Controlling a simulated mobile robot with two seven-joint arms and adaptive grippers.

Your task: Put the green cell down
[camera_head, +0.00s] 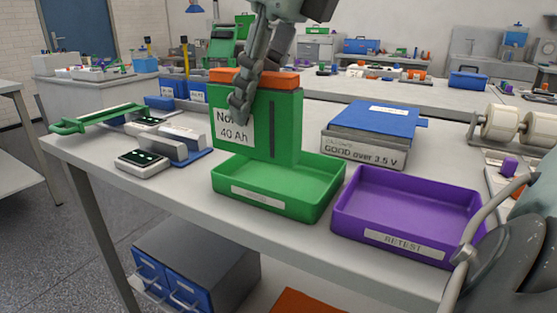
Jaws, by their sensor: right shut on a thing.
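The green cell (279,126) is a tall, upright green block with an orange top and a white label whose visible part reads "40 Ah". My right gripper (240,104) comes down from above and is shut on the green cell, its fingers covering part of the label and top. The green tray (290,205), with a blank-looking label on its front, is directly below the cell. The cell's lower edge overlaps the tray's back rim; I cannot tell whether it touches the tray floor.
A purple tray (405,237) marked "RETEST" stands right of the green tray. Behind it is a blue-topped box (364,152) labelled "GOOD over 3.5 V". Small devices (143,160) and a green-handled frame (98,119) lie on the left. Bare table (180,185) shows left of the green tray.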

